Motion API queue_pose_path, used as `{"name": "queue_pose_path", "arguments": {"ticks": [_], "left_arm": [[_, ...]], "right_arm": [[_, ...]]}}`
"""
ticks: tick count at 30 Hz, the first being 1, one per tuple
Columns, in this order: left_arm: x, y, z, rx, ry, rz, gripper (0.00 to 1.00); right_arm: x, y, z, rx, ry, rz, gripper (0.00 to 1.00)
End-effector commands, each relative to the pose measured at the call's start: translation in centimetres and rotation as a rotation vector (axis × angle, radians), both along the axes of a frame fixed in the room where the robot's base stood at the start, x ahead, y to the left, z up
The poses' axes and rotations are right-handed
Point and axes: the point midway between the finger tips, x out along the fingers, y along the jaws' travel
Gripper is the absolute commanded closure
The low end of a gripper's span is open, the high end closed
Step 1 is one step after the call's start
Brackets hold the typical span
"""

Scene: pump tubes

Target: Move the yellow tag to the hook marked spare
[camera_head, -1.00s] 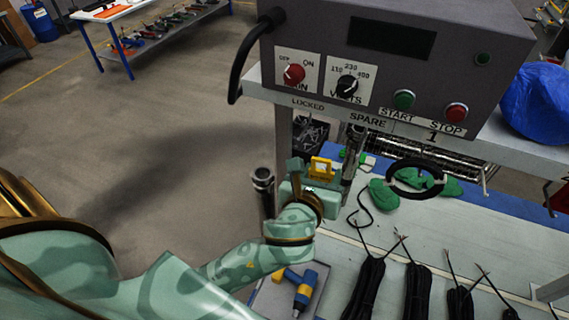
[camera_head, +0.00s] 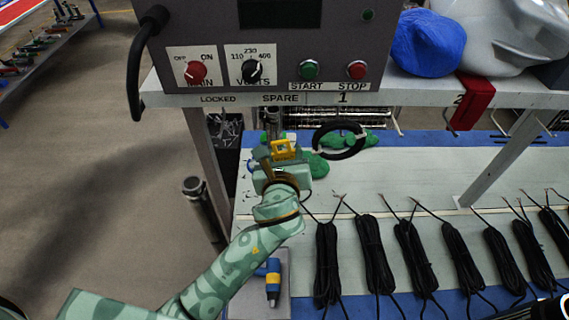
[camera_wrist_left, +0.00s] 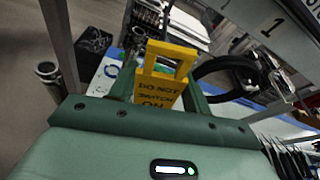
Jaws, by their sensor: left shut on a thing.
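The yellow tag (camera_head: 284,147) is in my left gripper (camera_head: 277,158), below the shelf edge and the SPARE label (camera_head: 280,98). In the left wrist view the tag (camera_wrist_left: 163,88) stands upright between the green fingers, with an open loop at its top and black writing reading "DO NOT SWITCH ON". My left gripper is shut on it. The spare hook itself cannot be made out clearly under its label. My right gripper is not in view.
A black ring (camera_head: 340,140) is beneath label 1, right of the tag. A red thing (camera_head: 473,104) hangs farther right. A grey control box (camera_head: 270,50) stands on the shelf. Several black cable bundles (camera_head: 327,265) and a blue-yellow tool (camera_head: 273,281) lie below.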

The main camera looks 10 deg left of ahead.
Motion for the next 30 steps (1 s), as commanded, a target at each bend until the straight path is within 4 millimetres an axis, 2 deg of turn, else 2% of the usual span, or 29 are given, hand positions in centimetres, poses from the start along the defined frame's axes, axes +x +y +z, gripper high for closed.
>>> {"name": "queue_pose_path", "arguments": {"ticks": [9, 21, 30], "left_arm": [[2.3, 0.5, -0.4, 0.0, -0.002, 0.0, 0.74], [5.1, 1.0, -0.6, 0.001, 0.0, -0.001, 0.74], [6.3, 1.3, -1.1, 0.003, 0.001, 0.0, 0.74]], "right_arm": [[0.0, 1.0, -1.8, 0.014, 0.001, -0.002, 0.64], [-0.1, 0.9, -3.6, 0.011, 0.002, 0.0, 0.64], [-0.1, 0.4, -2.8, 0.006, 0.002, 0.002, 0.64]]}}
